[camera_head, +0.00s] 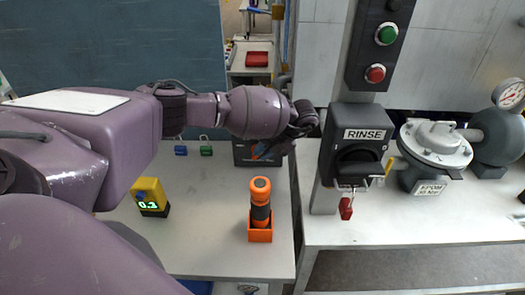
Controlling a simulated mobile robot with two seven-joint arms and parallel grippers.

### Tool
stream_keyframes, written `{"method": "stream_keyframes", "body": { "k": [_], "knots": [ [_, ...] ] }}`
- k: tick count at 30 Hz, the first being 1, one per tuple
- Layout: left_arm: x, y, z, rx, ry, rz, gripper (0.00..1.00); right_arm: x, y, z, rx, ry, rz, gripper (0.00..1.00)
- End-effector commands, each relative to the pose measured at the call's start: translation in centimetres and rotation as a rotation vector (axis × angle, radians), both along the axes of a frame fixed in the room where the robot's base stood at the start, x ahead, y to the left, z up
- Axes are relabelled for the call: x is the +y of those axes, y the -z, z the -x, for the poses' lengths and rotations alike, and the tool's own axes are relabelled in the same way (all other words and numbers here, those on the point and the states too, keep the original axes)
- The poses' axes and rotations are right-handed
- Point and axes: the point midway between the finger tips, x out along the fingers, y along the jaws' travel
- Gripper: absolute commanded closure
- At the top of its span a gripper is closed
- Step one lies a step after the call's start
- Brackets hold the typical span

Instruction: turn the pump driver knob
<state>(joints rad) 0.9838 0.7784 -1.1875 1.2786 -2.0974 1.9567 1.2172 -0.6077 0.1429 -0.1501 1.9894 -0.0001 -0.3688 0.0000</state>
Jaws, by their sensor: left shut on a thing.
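My purple left arm reaches in from the left across the bench. Its left gripper (283,146) is at the right side of a dark box (243,153) at the back of the bench, which looks like the pump driver. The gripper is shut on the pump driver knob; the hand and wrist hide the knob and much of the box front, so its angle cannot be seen. My right gripper is not in view.
An orange-and-black cylinder (260,205) stands upright in an orange holder (260,234). A yellow meter (150,197) reads about 0.1. Blue (180,151) and green (206,151) padlocks lie behind.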

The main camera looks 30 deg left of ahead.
Motion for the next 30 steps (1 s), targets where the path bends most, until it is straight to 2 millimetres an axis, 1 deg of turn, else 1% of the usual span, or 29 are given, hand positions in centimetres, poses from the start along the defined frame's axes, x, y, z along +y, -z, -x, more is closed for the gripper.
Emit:
{"method": "stream_keyframes", "body": {
  "k": [1,3,6,13,17,20,30],
  "knots": [
    [0.0,-0.1,-0.1,-0.002,0.001,0.0,0.84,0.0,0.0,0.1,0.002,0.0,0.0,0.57],
    [0.0,-0.1,-0.1,-0.002,0.001,0.0,0.73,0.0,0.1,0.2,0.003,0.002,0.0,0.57],
    [0.0,-0.1,0.0,-0.002,0.0,0.0,0.6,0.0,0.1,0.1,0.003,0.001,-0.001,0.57],
    [0.0,0.0,0.0,-0.001,0.001,0.0,0.6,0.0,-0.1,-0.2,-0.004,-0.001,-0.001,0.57],
    [-0.3,-0.4,-0.2,-0.002,0.001,0.001,0.6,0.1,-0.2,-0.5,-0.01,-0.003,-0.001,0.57],
    [-1.0,-1.3,-0.6,-0.003,0.001,0.003,0.6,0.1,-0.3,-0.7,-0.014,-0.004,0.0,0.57],
    [-4.2,-6.1,-2.7,-0.005,0.002,0.0,0.6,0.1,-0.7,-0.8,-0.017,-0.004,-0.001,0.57]
  ]
}}
